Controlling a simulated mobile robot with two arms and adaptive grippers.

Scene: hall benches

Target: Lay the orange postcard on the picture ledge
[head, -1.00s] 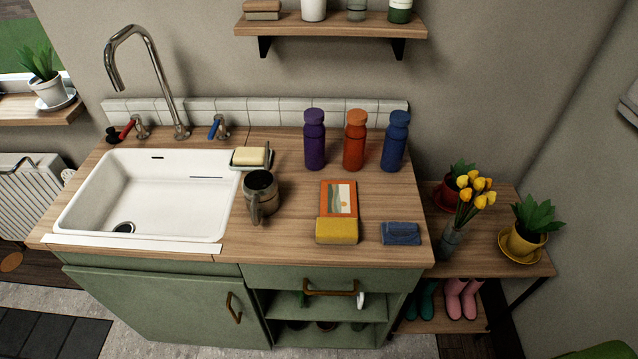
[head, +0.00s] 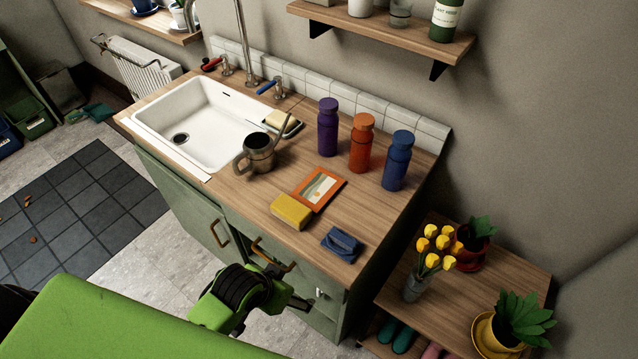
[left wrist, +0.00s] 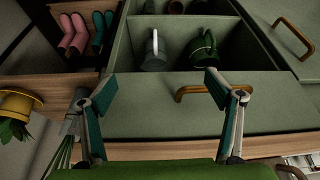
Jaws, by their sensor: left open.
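The orange postcard (head: 319,188), with a small landscape picture on it, lies flat on the wooden counter. A yellow block-like item (head: 291,212) sits at its near edge and seems to overlap it. A wooden wall shelf (head: 366,32) is at the top of the head view; I cannot tell whether it is the picture ledge. My left gripper (head: 296,298) is low in front of the cabinet, below the counter top. In the left wrist view its fingers (left wrist: 160,90) are spread and empty, facing the drawer front and its handle (left wrist: 205,90). My right gripper is not visible.
Purple, orange and blue bottles (head: 361,143) stand behind the postcard. A mug (head: 258,153) is left of it, and a folded blue cloth (head: 342,244) is near the counter's front. A side table (head: 455,305) with tulips and potted plants stands right. The shelf holds several items.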

